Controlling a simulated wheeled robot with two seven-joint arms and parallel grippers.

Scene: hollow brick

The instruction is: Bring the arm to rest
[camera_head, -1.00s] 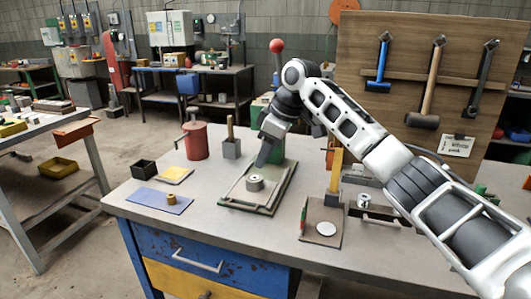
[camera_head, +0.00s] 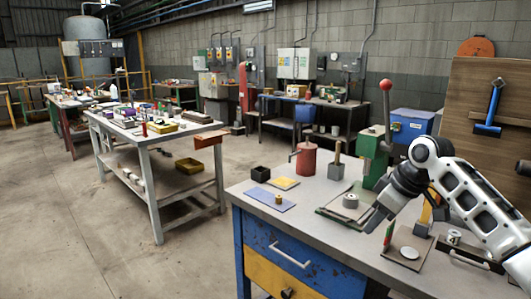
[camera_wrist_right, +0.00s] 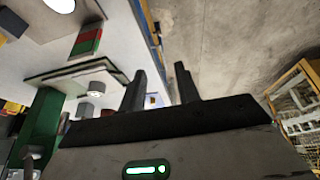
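My right arm (camera_head: 480,205) comes in from the right in the head view. My right gripper (camera_head: 377,214) points down and left, just right of the grey cylinder (camera_head: 350,201) on the flat fixture plate (camera_head: 332,213). In the right wrist view, the two dark fingers of this gripper (camera_wrist_right: 160,88) stand apart with nothing between them. The fixture plate and a small cylinder (camera_wrist_right: 97,88) show beyond them at the left. My left gripper is in neither view.
The workbench (camera_head: 320,240) carries a red can (camera_head: 307,160), a black box (camera_head: 260,174), a blue mat (camera_head: 267,200) and a green press (camera_head: 373,155) with a red-knobbed lever. A plate with a white disc (camera_head: 409,253) lies at front right. Open floor (camera_head: 120,240) lies left.

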